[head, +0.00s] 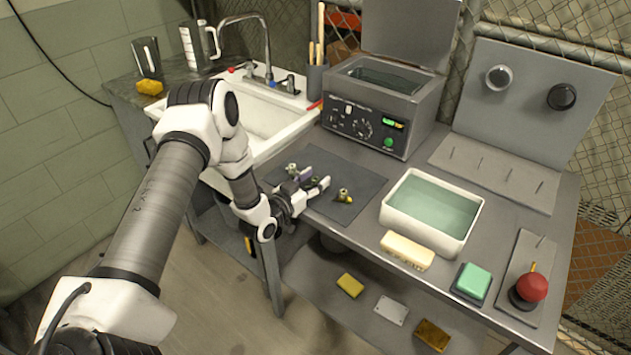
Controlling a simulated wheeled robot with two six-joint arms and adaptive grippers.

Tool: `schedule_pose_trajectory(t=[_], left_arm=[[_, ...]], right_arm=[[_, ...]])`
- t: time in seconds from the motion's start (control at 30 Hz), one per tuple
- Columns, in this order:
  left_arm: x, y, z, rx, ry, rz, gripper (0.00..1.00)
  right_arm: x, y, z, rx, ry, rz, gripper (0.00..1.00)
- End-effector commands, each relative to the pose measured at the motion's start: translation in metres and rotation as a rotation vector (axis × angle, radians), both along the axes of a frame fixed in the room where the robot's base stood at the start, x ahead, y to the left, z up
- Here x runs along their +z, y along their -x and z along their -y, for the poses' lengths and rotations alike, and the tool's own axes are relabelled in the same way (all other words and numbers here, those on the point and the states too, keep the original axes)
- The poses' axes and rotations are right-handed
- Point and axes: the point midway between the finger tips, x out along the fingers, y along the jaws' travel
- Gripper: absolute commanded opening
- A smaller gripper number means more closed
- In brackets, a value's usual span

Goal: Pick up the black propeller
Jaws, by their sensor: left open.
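My left gripper (314,182) reaches in from the left and is open over the dark grey mat (365,181) on the bench. Small metal parts (292,169) show just behind its fingers, partly covered by them. Another small brass-coloured part (343,195) stands on the mat to the right of the fingertips, apart from them. I cannot make out a black propeller for certain; the parts on the mat are too small to tell. My right gripper is not in view.
A tub of water (393,216) stands right of the mat, with a cream block (407,250) before it. A grey cleaner tank (385,105) with raised lid stands behind. A sink (262,117) is at left.

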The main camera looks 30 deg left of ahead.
Motion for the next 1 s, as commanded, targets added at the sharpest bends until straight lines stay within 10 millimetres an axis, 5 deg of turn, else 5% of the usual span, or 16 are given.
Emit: schedule_pose_trajectory(t=[0.23,0.4,0.77,1.0], left_arm=[[-0.001,-0.004,0.001,0.001,0.002,-0.002,0.50],[-0.001,-0.004,0.001,0.001,0.002,-0.002,0.05],[-0.001,-0.004,0.001,0.000,0.002,-0.004,0.05],[0.018,-0.004,0.000,0.001,0.004,0.000,0.05]], right_arm=[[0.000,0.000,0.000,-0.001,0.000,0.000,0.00],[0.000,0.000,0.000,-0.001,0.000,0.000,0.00],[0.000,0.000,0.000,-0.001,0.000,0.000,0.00],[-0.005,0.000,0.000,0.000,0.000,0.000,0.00]])
